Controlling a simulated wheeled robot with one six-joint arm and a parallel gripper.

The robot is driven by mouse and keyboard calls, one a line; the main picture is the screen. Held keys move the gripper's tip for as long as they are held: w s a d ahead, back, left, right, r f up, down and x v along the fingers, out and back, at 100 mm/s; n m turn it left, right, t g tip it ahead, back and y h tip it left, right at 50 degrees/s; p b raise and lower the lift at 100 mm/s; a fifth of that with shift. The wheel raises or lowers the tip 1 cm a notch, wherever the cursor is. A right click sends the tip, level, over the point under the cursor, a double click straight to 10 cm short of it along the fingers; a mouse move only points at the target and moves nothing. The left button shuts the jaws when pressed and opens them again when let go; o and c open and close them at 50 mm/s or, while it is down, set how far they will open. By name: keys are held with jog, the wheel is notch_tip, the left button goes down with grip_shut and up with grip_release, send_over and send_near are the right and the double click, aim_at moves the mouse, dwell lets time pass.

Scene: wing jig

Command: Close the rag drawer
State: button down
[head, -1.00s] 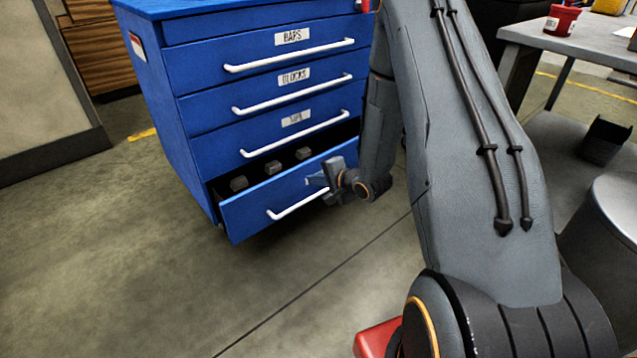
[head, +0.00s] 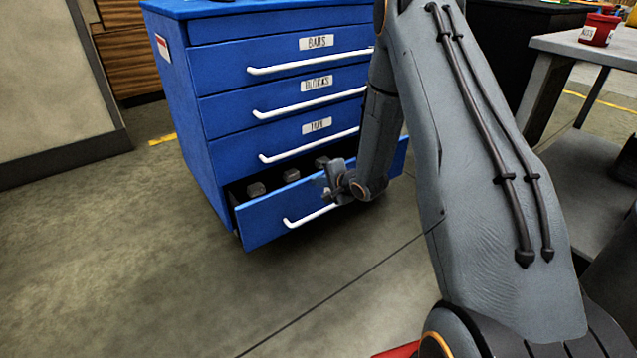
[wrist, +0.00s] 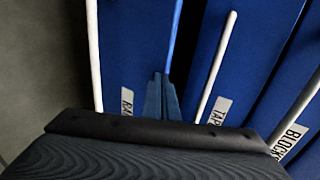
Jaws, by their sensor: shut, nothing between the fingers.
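The rag drawer (head: 268,217) is the bottom drawer of the blue cabinet and stands pulled out. Several dark grey blocks (head: 291,176) show inside it. Its white handle (head: 302,217) is partly hidden behind my gripper (head: 326,184), which is at the drawer's front, right of its middle. In the wrist view, my shut, empty fingers (wrist: 161,96) are over the blue drawer front, between the rag label (wrist: 127,103) and the tape drawer's label (wrist: 221,110). I cannot tell whether they touch the drawer.
Above the rag drawer, the drawers labelled bars (head: 317,42), blocks (head: 316,83) and tape (head: 317,125) are shut. A grey table (head: 575,42) with a red tub (head: 599,30) stands at the right. The floor (head: 170,260) in front and left of the cabinet is clear.

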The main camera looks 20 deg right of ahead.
jog(key=w+a, duration=0.3)
jog(key=w, duration=0.5)
jog(key=shift+w, duration=0.25)
